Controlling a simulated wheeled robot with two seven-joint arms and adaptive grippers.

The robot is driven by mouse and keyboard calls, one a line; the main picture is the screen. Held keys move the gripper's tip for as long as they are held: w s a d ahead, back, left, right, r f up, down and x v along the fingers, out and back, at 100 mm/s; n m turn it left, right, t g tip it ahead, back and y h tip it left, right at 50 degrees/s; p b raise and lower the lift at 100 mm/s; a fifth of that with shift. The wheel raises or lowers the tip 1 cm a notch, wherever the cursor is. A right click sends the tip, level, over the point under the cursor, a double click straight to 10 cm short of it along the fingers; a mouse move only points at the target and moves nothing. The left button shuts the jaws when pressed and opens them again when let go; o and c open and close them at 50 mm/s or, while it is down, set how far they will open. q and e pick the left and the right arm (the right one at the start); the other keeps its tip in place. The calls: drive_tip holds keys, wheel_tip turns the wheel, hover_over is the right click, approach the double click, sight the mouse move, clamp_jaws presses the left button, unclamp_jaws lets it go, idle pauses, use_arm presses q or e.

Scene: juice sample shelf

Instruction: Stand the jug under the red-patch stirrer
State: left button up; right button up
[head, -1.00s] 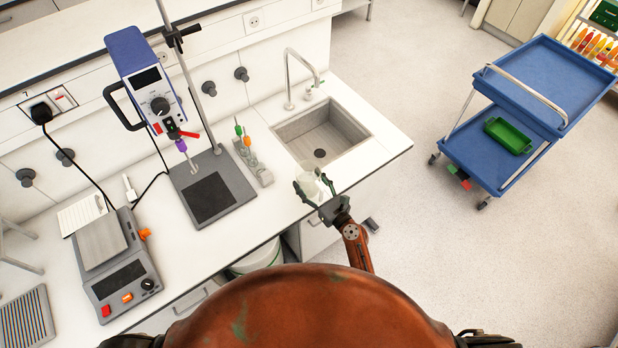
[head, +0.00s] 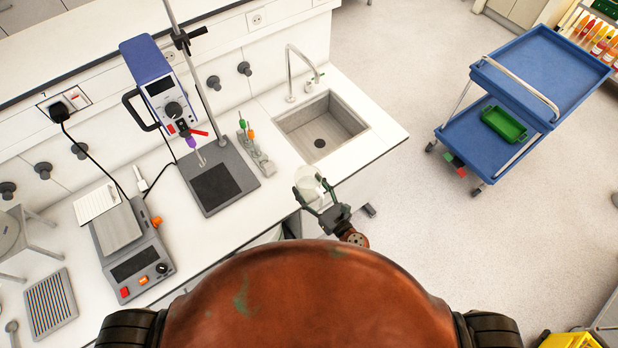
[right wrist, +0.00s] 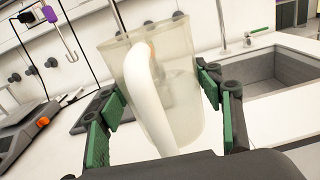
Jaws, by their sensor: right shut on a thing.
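A translucent whitish jug (head: 309,184) is in my right gripper (head: 318,202), in front of the bench edge below the sink. In the right wrist view the jug (right wrist: 180,95) looks upright, with its white handle facing the camera and the green-padded fingers (right wrist: 165,105) on both sides of it. The blue stirrer (head: 158,85) stands over the bench; a small red patch (head: 171,129) shows on its lower front, with a purple piece and a shaft below it. Under it lies a dark square plate (head: 214,187) on a grey stand base, bare. My left gripper is not in view.
A rack with small coloured-top items (head: 254,150) stands right of the stand base, beside the sink (head: 320,125). A grey scale-like device (head: 130,250) is left of the base. A blue cart (head: 540,80) stands on the floor at the right.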

sight(310, 194)
drive_tip(key=shift+s+r+p, duration=0.3)
drive_tip(key=shift+s+r, duration=0.1)
drive_tip(key=shift+s, duration=0.4)
drive_tip(key=shift+s+r+p, duration=0.3)
drive_tip(key=shift+s+r, duration=0.1)
drive_tip(key=shift+s, duration=0.35)
